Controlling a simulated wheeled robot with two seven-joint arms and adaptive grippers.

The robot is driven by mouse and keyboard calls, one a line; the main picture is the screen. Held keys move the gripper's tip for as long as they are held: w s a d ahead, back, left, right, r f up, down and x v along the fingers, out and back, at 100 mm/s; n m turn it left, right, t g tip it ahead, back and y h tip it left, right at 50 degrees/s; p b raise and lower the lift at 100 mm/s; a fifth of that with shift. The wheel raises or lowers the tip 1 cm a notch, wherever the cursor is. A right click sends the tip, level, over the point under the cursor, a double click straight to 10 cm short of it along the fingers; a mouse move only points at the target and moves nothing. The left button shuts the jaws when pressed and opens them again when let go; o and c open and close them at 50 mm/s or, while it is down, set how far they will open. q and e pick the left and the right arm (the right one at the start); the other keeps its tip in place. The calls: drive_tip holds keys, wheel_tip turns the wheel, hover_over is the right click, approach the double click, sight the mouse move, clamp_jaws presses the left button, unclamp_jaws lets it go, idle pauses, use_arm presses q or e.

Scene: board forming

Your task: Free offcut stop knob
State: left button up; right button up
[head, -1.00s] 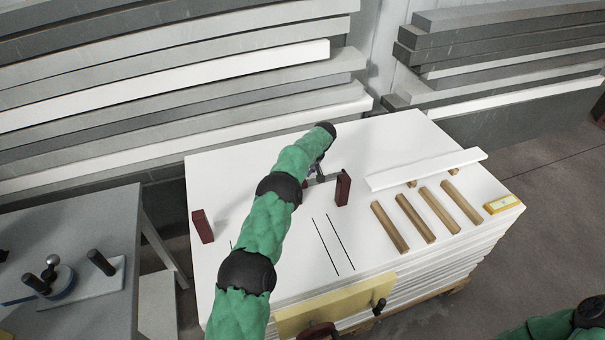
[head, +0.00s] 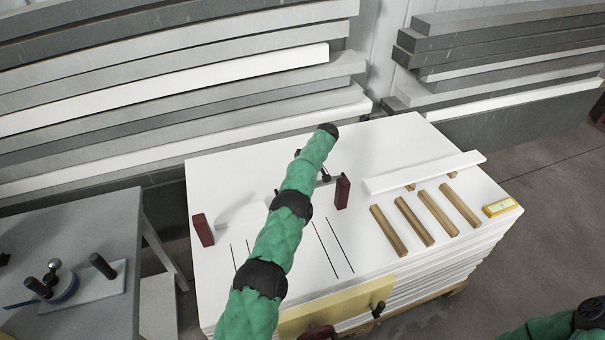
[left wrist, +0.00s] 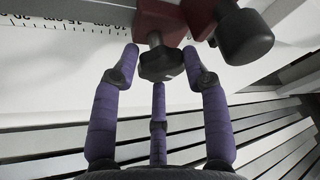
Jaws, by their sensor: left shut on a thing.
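In the left wrist view my left gripper (left wrist: 160,64), with three purple fingers, is shut on a dark lobed knob (left wrist: 161,65). The knob sits on a short metal stem coming out of a dark red stop block (left wrist: 180,18). A black rounded handle (left wrist: 244,36) stands close to the right of the knob. In the head view my green left arm reaches over the white board stack and hides most of the gripper. A dark red block (head: 342,193) stands just right of the arm. My right gripper is out of view; only part of that arm shows at bottom right.
The white board stack (head: 385,140) carries several wooden strips (head: 413,221), a white strip (head: 420,173), a yellow item (head: 502,205) and another dark red block (head: 202,229). A yellow panel (head: 345,307) is at its front. A grey table (head: 90,225) stands left. Scale marks show beside the block.

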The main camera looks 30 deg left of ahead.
use_arm(q)
drive_tip(key=shift+w+a+r, duration=0.15)
drive_tip(key=shift+a+r, duration=0.15)
drive_tip(key=shift+r, duration=0.25)
drive_tip(key=o, duration=1.1)
drive_tip(key=shift+f, duration=0.1)
drive_tip(key=shift+d+f, duration=0.15)
drive_tip(key=shift+f, duration=0.1)
drive_tip(key=shift+r, duration=0.1)
drive_tip(key=v, duration=0.7)
drive_tip(key=shift+r, duration=0.15)
drive_tip(key=shift+d, duration=0.15)
